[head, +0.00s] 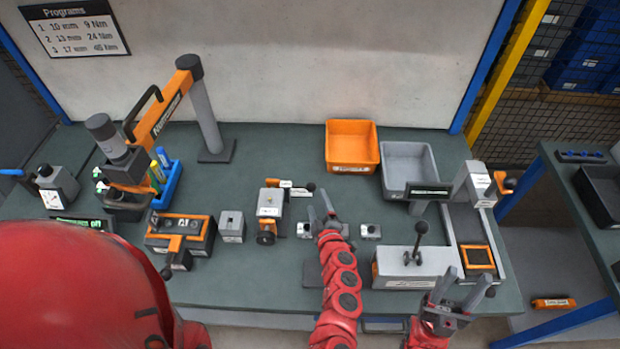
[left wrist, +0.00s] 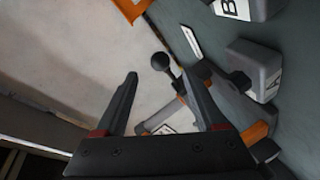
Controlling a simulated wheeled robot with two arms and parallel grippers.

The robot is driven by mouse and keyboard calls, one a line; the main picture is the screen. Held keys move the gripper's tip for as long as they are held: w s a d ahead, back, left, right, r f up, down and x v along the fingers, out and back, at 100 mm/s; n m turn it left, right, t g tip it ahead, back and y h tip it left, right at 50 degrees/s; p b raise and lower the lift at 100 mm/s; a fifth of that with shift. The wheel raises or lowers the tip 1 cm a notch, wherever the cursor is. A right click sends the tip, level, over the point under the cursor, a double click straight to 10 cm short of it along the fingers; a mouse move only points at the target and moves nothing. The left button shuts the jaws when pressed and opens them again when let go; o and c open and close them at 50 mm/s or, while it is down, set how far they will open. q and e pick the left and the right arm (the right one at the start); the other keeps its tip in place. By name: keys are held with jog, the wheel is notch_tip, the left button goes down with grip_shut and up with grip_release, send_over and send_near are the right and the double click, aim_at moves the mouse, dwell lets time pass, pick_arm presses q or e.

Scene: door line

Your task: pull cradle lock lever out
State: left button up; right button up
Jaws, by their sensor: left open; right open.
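The cradle (head: 269,204) is a grey and orange fixture on the green bench. Its lock lever ends in a black ball knob (head: 311,187) on the right side of the cradle. In the left wrist view the knob (left wrist: 160,61) shows between the two fingers, near their tips, on a short dark stem. My left gripper (head: 321,203) is open beside the knob; its fingers (left wrist: 159,76) do not visibly touch it. My right gripper (head: 462,290) is open and empty at the bench's front edge, right of the grey box with a black-knobbed lever.
Small grey blocks (head: 370,232) sit right of the cradle, and a grey block (head: 232,226) stands left of it. The grey box (head: 400,270) with an upright lever is near my right gripper. Orange (head: 352,148) and grey (head: 409,168) bins stand behind.

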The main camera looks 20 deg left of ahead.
aim_at(303, 187)
pick_arm(q)
jog(key=p+x, duration=0.1)
jog(key=x, duration=0.8)
jog(key=shift+w+p, duration=0.3)
jog(key=shift+w, duration=0.1)
jog(key=shift+w+a+f, duration=0.25)
jog(key=shift+w+a, duration=0.15)
jog(key=shift+a, duration=0.1)
grip_shut()
dwell(0.6)
